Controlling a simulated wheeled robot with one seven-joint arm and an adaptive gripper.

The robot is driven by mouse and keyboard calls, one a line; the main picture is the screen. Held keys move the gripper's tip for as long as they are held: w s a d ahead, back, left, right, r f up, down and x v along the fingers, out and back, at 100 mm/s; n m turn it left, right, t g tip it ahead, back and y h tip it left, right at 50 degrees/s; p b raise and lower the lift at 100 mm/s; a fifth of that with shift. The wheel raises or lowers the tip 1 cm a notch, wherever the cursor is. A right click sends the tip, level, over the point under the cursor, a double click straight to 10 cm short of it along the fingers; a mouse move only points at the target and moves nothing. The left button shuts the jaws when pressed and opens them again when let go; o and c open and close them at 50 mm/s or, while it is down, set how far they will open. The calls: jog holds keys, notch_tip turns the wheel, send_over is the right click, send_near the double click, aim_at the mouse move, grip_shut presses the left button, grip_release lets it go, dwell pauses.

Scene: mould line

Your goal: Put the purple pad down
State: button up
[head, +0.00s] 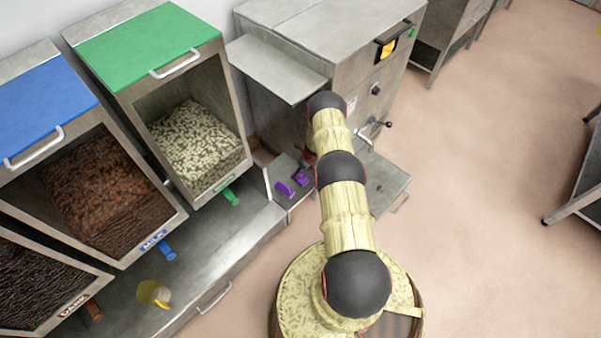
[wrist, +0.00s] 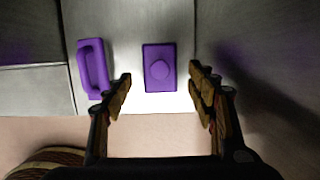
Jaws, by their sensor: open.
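In the head view the pad (head: 301,178) is a small purple shape on a low metal shelf, just left of my arm. My gripper is mostly hidden behind my arm there.
A purple piece with a loop handle (wrist: 93,68) lies left of the pad. The shelf's front edge is close, with floor beyond. In the head view, bins with green (head: 148,45) and blue (head: 40,115) lids stand left; a metal machine (head: 330,50) stands behind.

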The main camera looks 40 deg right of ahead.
aim_at(305, 181)
jog(key=p+v, duration=0.2)
jog(key=v, duration=0.5)
dwell(0.5)
